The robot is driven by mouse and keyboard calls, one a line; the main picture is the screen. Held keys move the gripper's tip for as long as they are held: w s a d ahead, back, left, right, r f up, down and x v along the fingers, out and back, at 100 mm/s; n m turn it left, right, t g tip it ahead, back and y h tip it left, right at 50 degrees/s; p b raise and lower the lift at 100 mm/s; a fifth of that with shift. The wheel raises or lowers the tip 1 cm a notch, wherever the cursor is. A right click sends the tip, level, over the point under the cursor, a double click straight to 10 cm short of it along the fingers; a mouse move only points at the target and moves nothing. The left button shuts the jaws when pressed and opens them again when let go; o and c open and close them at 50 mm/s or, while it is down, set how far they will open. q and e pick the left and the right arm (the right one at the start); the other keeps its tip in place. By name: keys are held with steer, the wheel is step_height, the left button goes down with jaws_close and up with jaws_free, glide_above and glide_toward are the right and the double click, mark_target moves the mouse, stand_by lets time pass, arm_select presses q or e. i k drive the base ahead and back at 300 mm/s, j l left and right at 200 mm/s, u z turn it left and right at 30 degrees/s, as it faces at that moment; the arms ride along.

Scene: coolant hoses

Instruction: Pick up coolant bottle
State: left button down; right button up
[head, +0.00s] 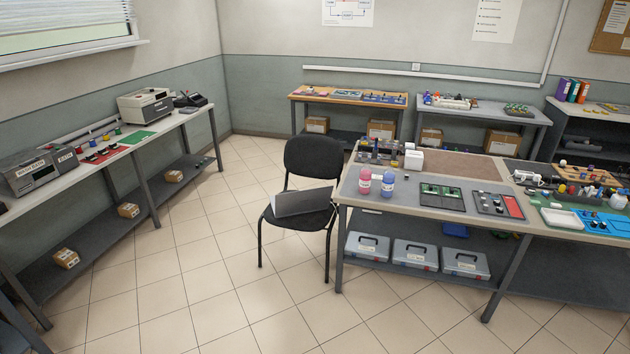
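Two small labelled bottles stand upright side by side on the near left corner of the grey workbench (410,205). One is a pink-red bottle (365,181) and the other is a blue bottle (388,184). I cannot read their labels, so I cannot tell which one is coolant. Neither of my grippers shows in the head view.
A black chair (312,160) with a dark flat object (303,202) on its seat stands left of the workbench. Toolboxes (415,255) lie on the lower shelf. A long bench with devices (140,128) lines the left wall. The tiled floor (200,270) between is clear.

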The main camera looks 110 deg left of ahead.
mark_target(387, 185)
steer(key=u, duration=3.05)
steer(key=i+l+z, duration=0.1)
steer(key=i, duration=0.6)
steer(key=i+l+z, duration=0.15)
steer(key=i, duration=0.6)
steer(key=l, duration=0.1)
